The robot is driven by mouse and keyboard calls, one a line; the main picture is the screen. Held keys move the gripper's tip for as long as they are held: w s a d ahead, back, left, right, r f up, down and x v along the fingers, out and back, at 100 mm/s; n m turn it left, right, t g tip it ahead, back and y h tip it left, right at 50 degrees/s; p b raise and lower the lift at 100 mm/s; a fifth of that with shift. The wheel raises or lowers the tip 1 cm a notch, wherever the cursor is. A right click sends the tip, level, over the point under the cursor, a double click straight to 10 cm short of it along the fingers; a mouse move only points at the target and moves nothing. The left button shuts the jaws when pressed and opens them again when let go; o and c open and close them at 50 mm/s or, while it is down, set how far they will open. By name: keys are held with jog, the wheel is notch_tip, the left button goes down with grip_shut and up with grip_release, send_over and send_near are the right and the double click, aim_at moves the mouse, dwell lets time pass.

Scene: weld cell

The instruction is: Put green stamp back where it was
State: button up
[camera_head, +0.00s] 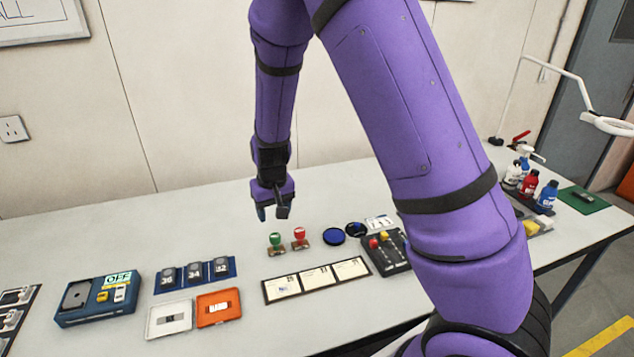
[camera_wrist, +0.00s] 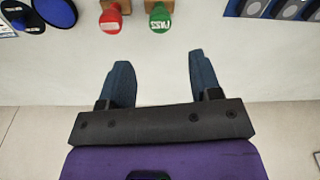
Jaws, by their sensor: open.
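The green stamp (camera_head: 274,240) stands upright on the table beside a red stamp (camera_head: 299,235), near the middle of the head view. In the wrist view the green stamp (camera_wrist: 159,18) is at the top, with a "PASS" label on its round top, and the red stamp (camera_wrist: 111,20) is left of it. My gripper (camera_head: 273,212) is above the table behind the stamps. In the wrist view its two blue fingers (camera_wrist: 158,78) are apart with nothing between them, and the green stamp lies beyond their tips.
A strip of three white cards (camera_head: 316,278) lies in front of the stamps. A blue disc (camera_head: 333,236) and a dark one lie to the right. A blue rack of dark blocks (camera_head: 195,273) is to the left. The back strip of the white table (camera_head: 130,235) is clear.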

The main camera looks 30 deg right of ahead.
jog(key=s+d+r+t+y, duration=0.15)
jog(key=s+r, duration=0.35)
jog(key=r, duration=0.5)
jog(key=s+d+r, duration=0.2)
jog(key=s+r, duration=0.3)
jog(key=r, duration=0.4)
jog(key=s+d+r+t, duration=0.1)
jog(key=s+r, duration=0.4)
jog(key=s, duration=0.5)
jog(key=s+d+r+t+h, duration=0.1)
jog(key=s+d+r, duration=0.1)
jog(key=s+r, duration=0.3)
jog(key=s, duration=0.4)
jog(key=shift+s+d, duration=0.2)
jog(key=shift+s, duration=0.2)
jog(key=shift+h, duration=0.25)
